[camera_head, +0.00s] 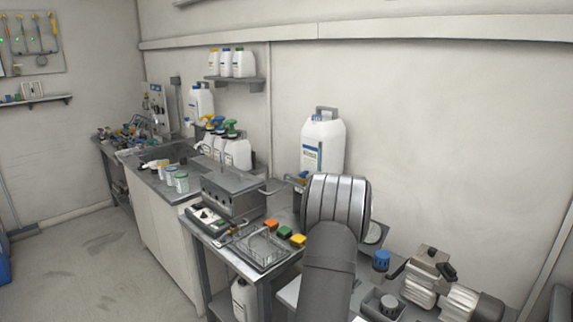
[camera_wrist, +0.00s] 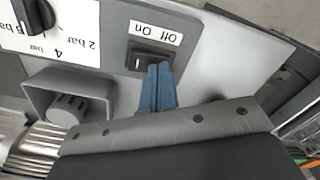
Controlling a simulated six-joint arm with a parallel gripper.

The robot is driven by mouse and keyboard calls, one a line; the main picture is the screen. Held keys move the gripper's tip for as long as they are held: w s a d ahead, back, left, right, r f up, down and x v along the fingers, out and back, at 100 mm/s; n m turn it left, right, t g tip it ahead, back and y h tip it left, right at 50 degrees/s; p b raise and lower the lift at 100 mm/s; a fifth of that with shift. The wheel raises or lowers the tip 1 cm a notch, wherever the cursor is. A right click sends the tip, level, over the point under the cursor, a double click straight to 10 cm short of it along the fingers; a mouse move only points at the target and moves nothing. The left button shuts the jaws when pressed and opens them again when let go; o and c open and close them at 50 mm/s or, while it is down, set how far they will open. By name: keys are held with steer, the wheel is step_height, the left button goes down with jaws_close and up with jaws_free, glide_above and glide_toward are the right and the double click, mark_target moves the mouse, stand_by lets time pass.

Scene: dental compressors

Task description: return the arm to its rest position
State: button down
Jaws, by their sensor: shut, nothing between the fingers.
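My gripper (camera_wrist: 159,72) shows in the wrist view as two blue fingers shut together with nothing between them. The fingertips are right by a black rocker switch (camera_wrist: 145,59) on a grey panel (camera_wrist: 100,62). I cannot tell whether they touch it. A white label reading "Off On" (camera_wrist: 157,32) is beside the switch. In the head view my arm (camera_head: 330,260) reaches from the bottom edge towards the bench by the back wall. The fingers are hidden in that view.
A black knob (camera_wrist: 36,14) with bar markings and a hooded grey knob (camera_wrist: 68,108) are close by.

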steer(key=shift+r, duration=0.1)
stand_by(0.3)
steer(key=shift+r, duration=3.9)
steer(key=w+a+f+m+t, duration=0.1)
steer(key=a+f, duration=0.1)
steer(key=a, duration=0.1)
steer(key=w+a+f+m+t, duration=0.1)
steer(key=w+a, duration=0.1)
steer(key=a, duration=0.2)
steer(key=w+a+f+m+t+y, duration=0.1)
steer(key=a+f+t, duration=0.1)
steer(key=a, duration=0.2)
steer(key=shift+w+a+f+m, duration=0.25)
steer(key=shift+w+f+m, duration=0.05)
steer(key=shift+w+f, duration=0.1)
steer(key=shift+d+r, duration=0.1)
steer(key=s+d+r+n+g+h, duration=0.1)
steer(key=s+d+r+n+g, duration=0.15)
steer(key=d, duration=0.35)
steer(key=s+d+r+n+g, duration=0.1)
steer(key=s+d+r+g, duration=0.15)
steer(key=d, duration=0.35)
steer(key=shift+t, duration=0.5)
steer(key=shift+w+a+f, duration=0.1)
steer(key=shift+a+f, duration=0.1)
steer(key=shift+f, duration=1.25)
steer(key=shift+a+f, duration=0.15)
steer(key=shift+f, duration=1.3)
steer(key=shift+r, duration=0.1)
